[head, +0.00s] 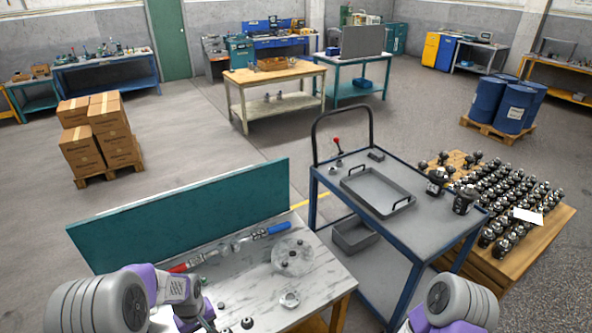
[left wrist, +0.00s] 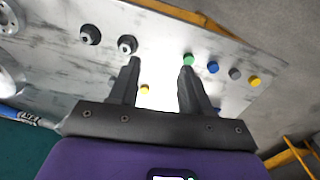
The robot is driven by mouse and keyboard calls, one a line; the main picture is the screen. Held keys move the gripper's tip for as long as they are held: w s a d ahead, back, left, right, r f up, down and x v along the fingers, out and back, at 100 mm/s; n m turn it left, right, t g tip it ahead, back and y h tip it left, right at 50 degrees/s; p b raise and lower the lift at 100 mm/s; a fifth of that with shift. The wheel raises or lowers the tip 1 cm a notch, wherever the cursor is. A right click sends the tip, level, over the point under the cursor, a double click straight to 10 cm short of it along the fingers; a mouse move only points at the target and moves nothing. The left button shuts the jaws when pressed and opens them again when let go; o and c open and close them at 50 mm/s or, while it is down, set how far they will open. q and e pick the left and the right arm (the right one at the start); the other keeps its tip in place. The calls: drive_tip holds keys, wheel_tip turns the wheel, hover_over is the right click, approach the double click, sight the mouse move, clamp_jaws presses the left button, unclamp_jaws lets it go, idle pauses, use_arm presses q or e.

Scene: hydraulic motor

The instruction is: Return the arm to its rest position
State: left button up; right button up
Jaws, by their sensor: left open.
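My left arm (head: 150,295) comes in at the lower left over the marble-topped workbench (head: 335,272). Its gripper (left wrist: 160,65) shows in the left wrist view with two black fingers apart and nothing between them. The fingers point over the bench top. Two dark round parts with metal centres (left wrist: 127,45) lie beyond the left finger. Green (left wrist: 188,60), blue (left wrist: 213,67), grey and yellow (left wrist: 254,81) round pieces lie along the bench edge on the right. Part of my right arm (head: 455,303) shows at the bottom right; its gripper is out of view.
A teal panel (head: 190,215) stands along the bench's back. Tools with red and blue (head: 272,230) handles, a round plate (head: 293,256) and a ring (head: 289,299) lie on the bench. A blue trolley with a grey tray (head: 365,200) stands right, beside a pallet of dark parts (head: 545,238).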

use_arm(q)
drive_tip(key=s+d+f+m+h+b, duration=0.2)
drive_tip(key=s+d+f, duration=0.5)
drive_tip(key=f, duration=0.3)
drive_tip(key=s+d+f+m+h+b, duration=0.2)
drive_tip(key=s+d+f+m, duration=0.1)
drive_tip(key=s+d+f, duration=0.4)
wheel_tip(320, 180, down, 3)
drive_tip(key=shift+s+d+r+b, duration=0.1)
drive_tip(key=shift+s+d+b, duration=0.25)
drive_tip(key=shift+d, duration=0.65)
use_arm(e)
drive_tip(key=f, duration=0.3)
drive_tip(key=w+f, duration=0.1)
drive_tip(key=f, duration=0.1)
